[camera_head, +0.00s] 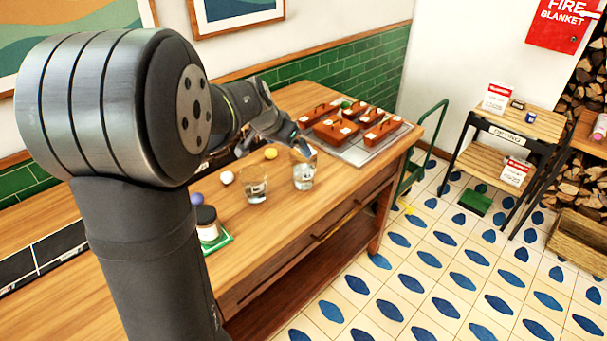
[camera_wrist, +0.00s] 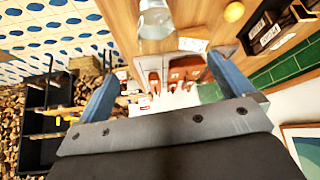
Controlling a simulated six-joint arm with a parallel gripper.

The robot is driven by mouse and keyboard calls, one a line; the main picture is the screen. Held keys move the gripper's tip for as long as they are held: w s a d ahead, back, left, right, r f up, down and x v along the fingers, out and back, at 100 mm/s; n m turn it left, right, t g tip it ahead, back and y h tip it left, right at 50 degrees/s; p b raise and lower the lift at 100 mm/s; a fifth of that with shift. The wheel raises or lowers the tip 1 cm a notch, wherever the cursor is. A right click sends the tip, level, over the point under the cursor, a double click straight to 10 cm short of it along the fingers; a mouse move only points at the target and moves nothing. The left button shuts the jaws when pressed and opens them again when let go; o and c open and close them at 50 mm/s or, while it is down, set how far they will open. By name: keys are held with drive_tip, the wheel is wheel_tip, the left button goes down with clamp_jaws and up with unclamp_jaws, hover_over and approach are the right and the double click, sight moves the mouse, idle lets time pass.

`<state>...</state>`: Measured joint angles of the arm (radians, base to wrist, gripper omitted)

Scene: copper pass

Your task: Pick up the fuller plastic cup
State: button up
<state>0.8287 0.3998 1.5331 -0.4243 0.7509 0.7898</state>
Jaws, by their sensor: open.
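Two clear plastic cups stand upright on the wooden counter in the head view. The right cup (camera_head: 304,176) appears to hold more clear liquid than the left cup (camera_head: 255,190). My gripper (camera_head: 298,146) is by the right cup's rim, with a fingertip overlapping it in the picture; contact cannot be told. In the wrist view one clear cup (camera_wrist: 156,20) shows at the top, beyond the fingertips. My gripper (camera_wrist: 165,78) is open there, with two blue fingers wide apart and nothing between them.
A yellow ball (camera_head: 270,153) and a white ball (camera_head: 227,177) lie near the cups. A dark-lidded jar (camera_head: 207,222) stands on a green mat to the left. Several brown boxes with handles (camera_head: 335,130) sit on a grey tray behind right. The counter's front edge is close.

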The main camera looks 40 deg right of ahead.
sight(310, 164)
drive_tip(key=x, duration=1.5)
drive_tip(key=shift+s+d, duration=0.1)
drive_tip(key=shift+d, duration=0.05)
drive_tip(key=c, duration=1.1)
drive_tip(key=shift+r, duration=0.15)
drive_tip(key=shift+r, duration=1.2)
drive_tip(key=shift+s+d+r, duration=0.15)
drive_tip(key=shift+s+r, duration=1.2)
drive_tip(key=shift+s, duration=0.6)
drive_tip(key=shift+s+d+r, duration=0.15)
drive_tip(key=shift+s+r, duration=1.25)
drive_tip(key=shift+s, duration=0.5)
drive_tip(key=shift+s+d+r, duration=0.15)
drive_tip(key=shift+s+r, duration=1.2)
drive_tip(key=shift+s, duration=0.6)
